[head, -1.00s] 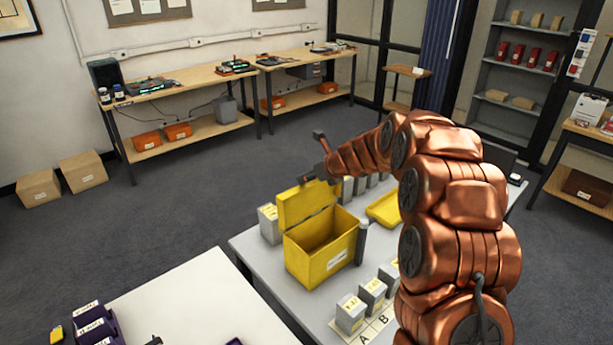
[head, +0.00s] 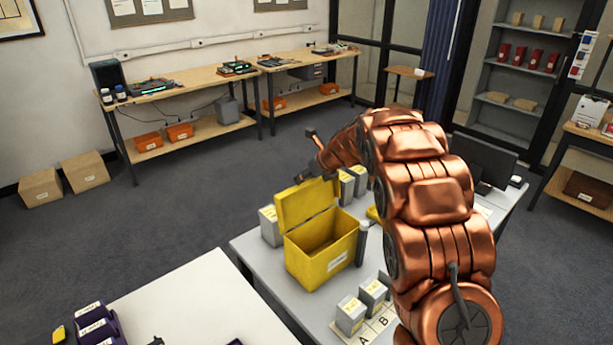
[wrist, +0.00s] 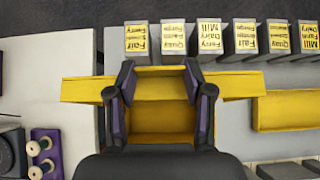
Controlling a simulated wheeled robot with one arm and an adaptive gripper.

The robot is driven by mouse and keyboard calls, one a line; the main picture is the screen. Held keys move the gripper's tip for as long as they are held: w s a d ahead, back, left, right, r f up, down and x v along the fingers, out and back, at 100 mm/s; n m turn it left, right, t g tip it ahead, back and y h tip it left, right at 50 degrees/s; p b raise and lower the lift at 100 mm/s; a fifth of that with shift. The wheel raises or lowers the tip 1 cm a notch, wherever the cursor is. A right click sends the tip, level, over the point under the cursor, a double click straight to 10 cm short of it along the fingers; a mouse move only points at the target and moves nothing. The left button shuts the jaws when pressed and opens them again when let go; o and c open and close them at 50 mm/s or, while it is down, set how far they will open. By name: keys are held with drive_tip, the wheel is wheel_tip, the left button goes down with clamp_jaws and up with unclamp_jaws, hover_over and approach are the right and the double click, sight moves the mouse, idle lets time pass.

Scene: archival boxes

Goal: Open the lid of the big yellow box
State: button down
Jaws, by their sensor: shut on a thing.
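The big yellow box (head: 328,266) stands on the grey table with a white label on its front. Its lid (head: 307,206) is raised, standing roughly upright along the back edge, and the hollow inside shows. My gripper (wrist: 160,78) is at the lid's upper edge, with its two dark, purple-padded fingers to either side of a stretch of yellow in the wrist view. It is shut on the lid. The box also shows in the wrist view below the fingers (wrist: 163,119).
Grey labelled boxes (head: 350,316) stand in front of the yellow box, and others (head: 269,226) behind it. A grey cylinder (head: 362,243) stands close at its right. A yellow tray (wrist: 287,110) lies to the right. A monitor (head: 483,160) is farther right.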

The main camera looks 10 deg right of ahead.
drive_tip(key=shift+c, duration=2.2)
unclamp_jaws()
drive_tip(key=shift+s+r, duration=0.1)
drive_tip(key=v, duration=1.2)
